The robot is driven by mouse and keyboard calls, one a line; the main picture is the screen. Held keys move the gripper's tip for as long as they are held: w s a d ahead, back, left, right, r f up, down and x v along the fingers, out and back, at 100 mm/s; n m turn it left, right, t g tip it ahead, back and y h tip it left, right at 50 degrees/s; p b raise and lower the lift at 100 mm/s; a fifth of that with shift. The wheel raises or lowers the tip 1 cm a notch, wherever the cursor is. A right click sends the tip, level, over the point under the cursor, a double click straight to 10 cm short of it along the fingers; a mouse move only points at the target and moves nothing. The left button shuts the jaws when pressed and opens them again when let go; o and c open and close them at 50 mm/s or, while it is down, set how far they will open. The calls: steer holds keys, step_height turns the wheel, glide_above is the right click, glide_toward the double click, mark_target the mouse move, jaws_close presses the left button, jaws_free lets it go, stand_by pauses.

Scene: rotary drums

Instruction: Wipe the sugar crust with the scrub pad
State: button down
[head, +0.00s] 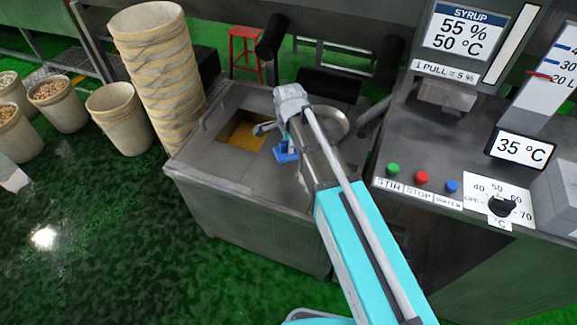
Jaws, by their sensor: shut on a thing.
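My gripper (285,146) is small and partly hidden behind my arm, over the grey steel counter. It is shut on a blue block, which looks like the scrub pad (286,157). The pad is low over the counter top, just right of a square opening. I cannot tell whether it touches the surface. An amber-brown area (246,134) shows inside the opening. I cannot tell whether this is the sugar crust or syrup, and no other crust is clear.
A round metal pan (335,121) lies right of my gripper, partly behind my arm. A tall stack of beige baskets (158,65) stands left of the counter (205,175). A control panel (440,179) with buttons and a dial is at right. Green floor is clear at front left.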

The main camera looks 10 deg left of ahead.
step_height(320, 180, down, 6)
steer(key=b, duration=0.4)
steer(key=shift+w+d+b, duration=0.1)
steer(key=shift+d+b, duration=0.05)
steer(key=shift+b, duration=0.2)
